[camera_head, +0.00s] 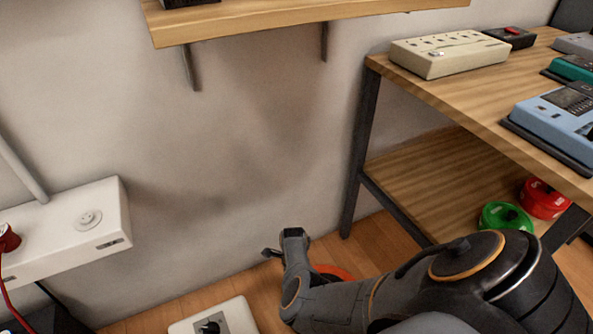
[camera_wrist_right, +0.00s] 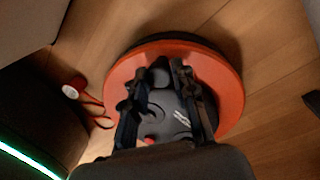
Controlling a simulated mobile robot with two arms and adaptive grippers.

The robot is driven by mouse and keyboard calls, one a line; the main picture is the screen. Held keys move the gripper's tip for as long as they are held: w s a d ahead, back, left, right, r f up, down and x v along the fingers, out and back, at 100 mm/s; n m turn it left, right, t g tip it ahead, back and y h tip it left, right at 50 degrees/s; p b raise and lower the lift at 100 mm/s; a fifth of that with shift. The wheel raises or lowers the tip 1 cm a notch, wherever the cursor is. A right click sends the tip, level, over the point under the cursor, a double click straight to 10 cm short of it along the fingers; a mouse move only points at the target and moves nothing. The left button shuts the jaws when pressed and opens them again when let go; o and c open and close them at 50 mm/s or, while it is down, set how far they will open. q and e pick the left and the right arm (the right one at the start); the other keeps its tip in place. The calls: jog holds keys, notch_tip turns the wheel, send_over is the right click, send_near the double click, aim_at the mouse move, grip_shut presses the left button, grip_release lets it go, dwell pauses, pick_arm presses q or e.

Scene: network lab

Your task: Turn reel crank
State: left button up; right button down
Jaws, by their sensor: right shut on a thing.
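The cable reel, an orange-red disc (camera_wrist_right: 231,88) with a dark grey hub, lies on the wooden floor in the right wrist view. In the head view, only a piece of its orange rim (camera_head: 335,271) shows behind my right arm. My right gripper (camera_wrist_right: 166,76) is over the reel's hub. Its fingers are shut on a dark rounded knob (camera_wrist_right: 159,76), which appears to be the crank handle. The fingers hide part of the hub and crank. In the head view, my right arm hides the fingertips. My left gripper is in neither view.
A white wall trunking (camera_head: 75,222) with a socket is at left. A white floor box (camera_head: 235,313) stands in front. A wooden bench (camera_head: 480,95) with devices and a lower shelf (camera_head: 425,180) is at right.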

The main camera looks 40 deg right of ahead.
jog(key=shift+s+a+n+p, duration=0.55)
jog(key=shift+a+n, duration=0.2)
jog(key=shift+n, duration=0.15)
jog(key=c, duration=1.1)
grip_release()
jog(key=shift+o, duration=0.2)
